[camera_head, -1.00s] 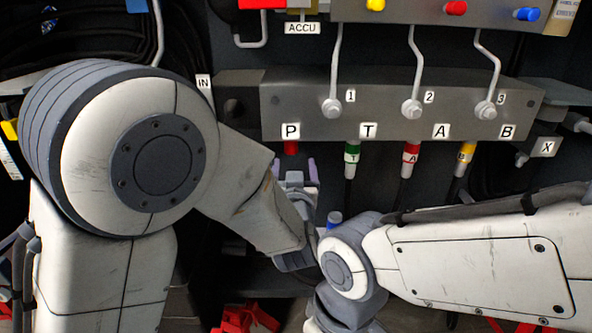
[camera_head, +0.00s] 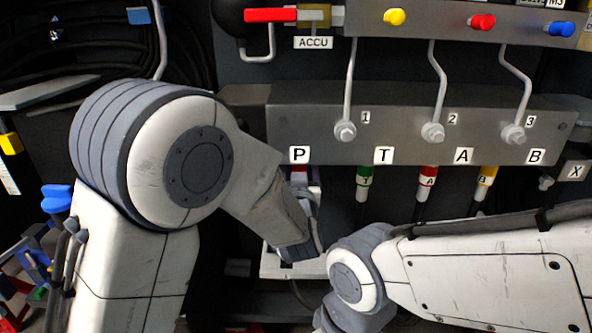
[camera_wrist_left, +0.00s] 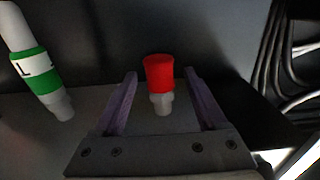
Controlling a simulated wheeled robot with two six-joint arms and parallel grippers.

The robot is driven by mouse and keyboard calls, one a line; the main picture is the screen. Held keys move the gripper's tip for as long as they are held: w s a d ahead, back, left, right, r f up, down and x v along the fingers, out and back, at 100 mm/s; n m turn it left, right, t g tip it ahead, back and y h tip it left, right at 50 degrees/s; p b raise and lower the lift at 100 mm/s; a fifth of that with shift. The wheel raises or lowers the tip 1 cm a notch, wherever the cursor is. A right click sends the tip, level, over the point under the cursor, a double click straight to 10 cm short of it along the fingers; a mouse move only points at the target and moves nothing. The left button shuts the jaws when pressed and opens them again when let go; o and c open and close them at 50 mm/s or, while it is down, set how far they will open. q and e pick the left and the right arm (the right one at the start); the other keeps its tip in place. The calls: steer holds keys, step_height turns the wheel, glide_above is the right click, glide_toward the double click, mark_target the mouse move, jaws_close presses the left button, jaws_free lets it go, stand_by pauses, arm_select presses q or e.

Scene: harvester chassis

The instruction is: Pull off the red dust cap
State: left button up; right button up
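The red dust cap (camera_head: 298,173) is on the underside of the grey valve block (camera_head: 400,115), below the P label. In the left wrist view the red cap (camera_wrist_left: 159,72) sits on a pale stub, between the purple fingertips of my left gripper (camera_wrist_left: 160,76). Dark gaps show on both sides of the cap, so the fingers are open and not gripping it. In the head view my left wrist (camera_head: 290,235) is just below the cap and hides part of the gripper. My right forearm (camera_head: 480,270) comes in from the right; its gripper does not show.
To the right of P hang green (camera_head: 363,178), red (camera_head: 428,178) and yellow (camera_head: 487,176) marked hose couplings. The green-banded coupling (camera_wrist_left: 38,72) is left of my gripper in the wrist view. My right wrist (camera_head: 355,280) is close to my left wrist. Bent levers rise above the block.

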arm_select(q)
jaws_close()
steer(key=shift+f, duration=0.25)
step_height(320, 180, down, 4)
steer(key=b, duration=0.4)
steer(key=shift+f, duration=0.1)
stand_by(0.6)
